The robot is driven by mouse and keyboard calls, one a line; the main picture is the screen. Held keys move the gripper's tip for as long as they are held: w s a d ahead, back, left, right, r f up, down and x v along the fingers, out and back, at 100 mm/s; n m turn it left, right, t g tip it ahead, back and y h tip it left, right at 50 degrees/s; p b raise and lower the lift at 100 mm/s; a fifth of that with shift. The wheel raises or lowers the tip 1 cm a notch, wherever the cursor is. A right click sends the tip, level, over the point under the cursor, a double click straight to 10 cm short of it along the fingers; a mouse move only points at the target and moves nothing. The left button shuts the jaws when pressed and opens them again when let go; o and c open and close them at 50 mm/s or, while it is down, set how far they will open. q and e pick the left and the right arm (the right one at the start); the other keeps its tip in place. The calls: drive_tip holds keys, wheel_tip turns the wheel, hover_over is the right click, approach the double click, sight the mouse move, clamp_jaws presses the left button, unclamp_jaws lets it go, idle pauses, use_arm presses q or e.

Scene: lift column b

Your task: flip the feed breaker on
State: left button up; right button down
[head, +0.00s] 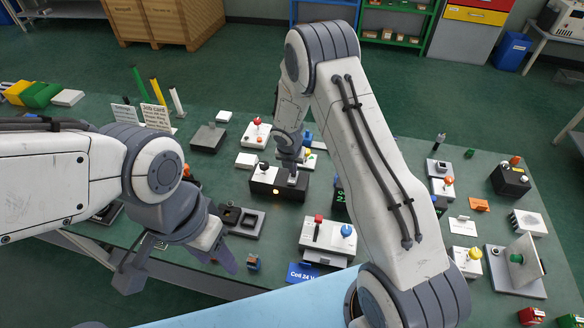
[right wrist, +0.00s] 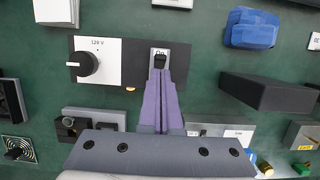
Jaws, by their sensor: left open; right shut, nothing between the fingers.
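The feed breaker appears to be the small dark switch on a light plate (right wrist: 160,56) in the right wrist view, with a marking like "On" above it. It sits on a black box (head: 265,188) beside a white panel with a black knob (right wrist: 88,62) marked 120 V. My right gripper (right wrist: 160,76) is shut and empty, its purple fingertips over the plate's lower part, just below the switch. I cannot tell whether they touch it. In the head view the right gripper (head: 291,166) is over the box's right end. My left gripper (head: 180,266) is open and empty at the near table edge.
A grey two-socket block (head: 240,221) stands left of the box's front. A white unit with red and blue knobs (head: 328,236) stands in front to the right. Job cards stand at the back left.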

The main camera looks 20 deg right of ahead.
drive_tip(key=shift+r+p, duration=0.4)
drive_tip(key=shift+r, duration=0.15)
use_arm(q)
drive_tip(key=shift+r, duration=0.6)
use_arm(e)
drive_tip(key=shift+a, duration=0.1)
drive_tip(key=shift+s+a, duration=0.2)
drive_tip(key=shift+s, duration=0.05)
use_arm(q)
drive_tip(key=shift+s+d+r+p, duration=0.15)
drive_tip(key=shift+s+r+p, duration=0.1)
drive_tip(key=shift+r+p, duration=0.2)
drive_tip(key=shift+s+d+r+p, duration=0.15)
drive_tip(key=shift+s+r+p, duration=0.05)
drive_tip(key=shift+r+p, duration=0.25)
use_arm(e)
wheel_tip(320, 180, up, 11)
drive_tip(key=shift+s+a+r, duration=0.15)
drive_tip(key=shift+s+r, duration=0.05)
drive_tip(key=shift+s, duration=0.25)
